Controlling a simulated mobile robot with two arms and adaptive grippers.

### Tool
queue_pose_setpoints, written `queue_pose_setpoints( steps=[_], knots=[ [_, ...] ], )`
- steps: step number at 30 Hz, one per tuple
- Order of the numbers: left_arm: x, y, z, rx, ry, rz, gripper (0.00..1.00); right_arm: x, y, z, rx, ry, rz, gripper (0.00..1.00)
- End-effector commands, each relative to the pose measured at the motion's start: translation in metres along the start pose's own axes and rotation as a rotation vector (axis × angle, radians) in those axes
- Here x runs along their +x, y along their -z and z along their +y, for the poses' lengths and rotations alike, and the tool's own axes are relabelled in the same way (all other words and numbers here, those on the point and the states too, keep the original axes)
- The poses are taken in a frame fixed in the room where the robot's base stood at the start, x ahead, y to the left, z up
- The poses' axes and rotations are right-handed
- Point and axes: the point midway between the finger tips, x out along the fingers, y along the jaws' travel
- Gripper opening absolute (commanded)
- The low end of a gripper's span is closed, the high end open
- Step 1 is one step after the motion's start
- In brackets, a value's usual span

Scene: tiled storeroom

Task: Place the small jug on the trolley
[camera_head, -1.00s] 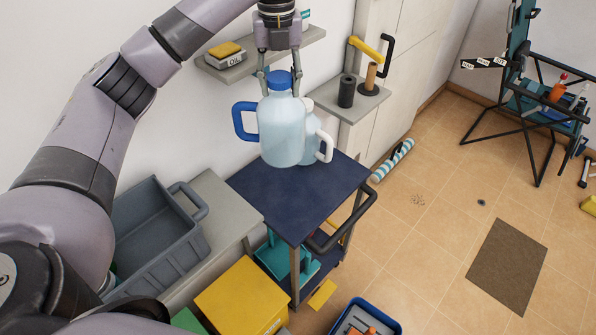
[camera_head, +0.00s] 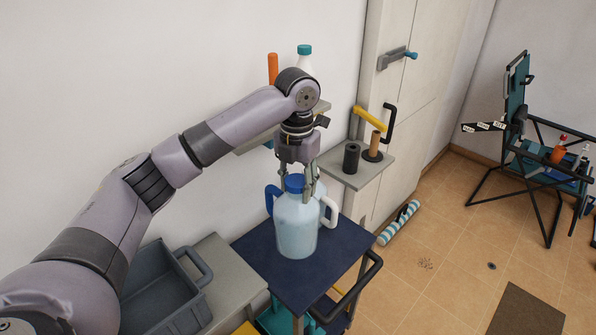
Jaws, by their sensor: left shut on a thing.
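A pale blue, see-through jug (camera_head: 297,228) with a blue cap and a blue handle on its left is upright over the dark blue top of the trolley (camera_head: 258,250). My left gripper (camera_head: 298,195) points down from above, shut on this jug near its cap. The jug's base shows against the trolley top; I cannot tell whether it touches. A white handle (camera_head: 331,211) shows at the jug's right, apparently of a second jug mostly hidden behind it. My right gripper is not in view.
A grey crate (camera_head: 197,259) stands on a grey bench left of the trolley. A grey wall shelf (camera_head: 367,175) with a black cylinder (camera_head: 351,157) is behind. The trolley's push handle (camera_head: 372,268) is at the right. A striped roll (camera_head: 399,223) lies on the floor.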

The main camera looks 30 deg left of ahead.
Motion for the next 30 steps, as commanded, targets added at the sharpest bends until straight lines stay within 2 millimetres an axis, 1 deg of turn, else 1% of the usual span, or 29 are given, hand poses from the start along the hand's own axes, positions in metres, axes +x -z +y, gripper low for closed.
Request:
queue_pose_setpoints(
  steps=[1, 6, 9, 12, 20, 27, 30],
  knots=[
    [0.006, 0.000, 0.000, 0.000, 0.001, -0.003, 0.00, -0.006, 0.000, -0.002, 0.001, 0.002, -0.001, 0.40],
    [0.042, 0.000, 0.000, 0.000, 0.001, -0.003, 0.00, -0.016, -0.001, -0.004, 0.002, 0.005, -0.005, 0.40],
    [0.060, -0.001, 0.000, -0.001, 0.002, -0.003, 0.00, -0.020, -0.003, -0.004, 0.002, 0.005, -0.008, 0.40],
    [0.073, -0.001, 0.000, -0.001, 0.002, -0.005, 0.00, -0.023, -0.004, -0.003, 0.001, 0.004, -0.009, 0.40],
    [0.090, -0.002, 0.000, -0.002, 0.002, -0.006, 0.00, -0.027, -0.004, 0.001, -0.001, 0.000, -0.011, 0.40],
    [0.119, -0.002, -0.001, -0.001, 0.002, -0.004, 0.00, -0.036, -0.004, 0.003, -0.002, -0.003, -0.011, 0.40],
    [0.126, -0.002, -0.001, -0.001, 0.001, -0.007, 0.00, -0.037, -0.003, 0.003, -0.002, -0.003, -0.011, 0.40]
  ],
)
